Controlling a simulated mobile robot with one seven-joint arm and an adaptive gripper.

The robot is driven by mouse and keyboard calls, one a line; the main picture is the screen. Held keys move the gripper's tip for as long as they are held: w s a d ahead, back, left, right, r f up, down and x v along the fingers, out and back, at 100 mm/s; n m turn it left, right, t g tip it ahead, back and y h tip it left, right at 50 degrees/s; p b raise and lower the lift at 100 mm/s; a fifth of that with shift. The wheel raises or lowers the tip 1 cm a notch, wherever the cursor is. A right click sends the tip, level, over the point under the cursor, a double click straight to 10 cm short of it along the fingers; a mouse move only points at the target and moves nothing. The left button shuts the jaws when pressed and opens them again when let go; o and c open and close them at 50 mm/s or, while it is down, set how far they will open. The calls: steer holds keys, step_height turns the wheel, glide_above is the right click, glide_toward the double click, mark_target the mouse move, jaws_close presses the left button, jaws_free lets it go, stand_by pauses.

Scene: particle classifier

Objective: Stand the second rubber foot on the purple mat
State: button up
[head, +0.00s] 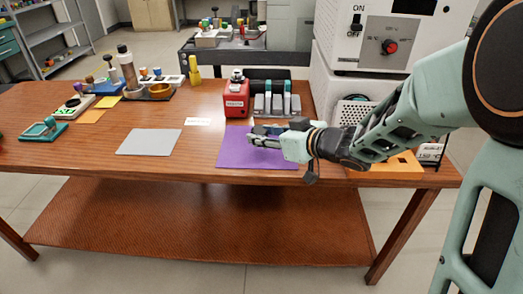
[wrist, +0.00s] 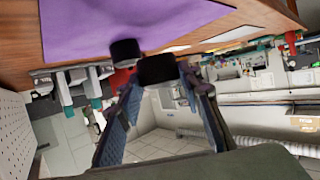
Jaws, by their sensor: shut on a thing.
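The purple mat (head: 235,158) lies on the wooden table under my gripper (head: 256,140). It also fills the top left of the wrist view (wrist: 80,30). In the wrist view, my gripper (wrist: 160,80) is shut on a black rubber foot (wrist: 158,70), held between the fingertips close to the mat. I cannot tell whether it touches the mat. Another black round piece, seemingly the other rubber foot (wrist: 125,48), is at the mat just left of the held one. In the head view, my gripper hides the feet or they are too small to make out.
A red box (head: 236,98) and a rack with grey and teal pieces (head: 277,103) stand behind the mat. A grey mat (head: 149,142) lies to the left. Table between the mats is clear.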

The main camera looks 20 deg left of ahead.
steer(key=shift+w+a+f+b, duration=0.15)
steer(key=shift+f+b, duration=0.3)
steer(key=shift+f, duration=0.5)
steer(key=shift+a+f+b, duration=0.2)
steer(key=shift+f+b, duration=0.25)
steer(key=shift+f, duration=0.45)
steer(key=shift+f, duration=0.1)
steer(key=shift+f, duration=0.15)
steer(key=o, duration=1.2)
steer(key=shift+c, duration=0.2)
steer(key=shift+d+r, duration=0.25)
steer(key=shift+r, duration=0.15)
steer(key=p+v, duration=0.4)
steer(key=v, duration=0.6)
steer(key=shift+s+d+r, duration=0.2)
steer(key=shift+s+d, duration=0.3)
steer(key=shift+d, duration=0.05)
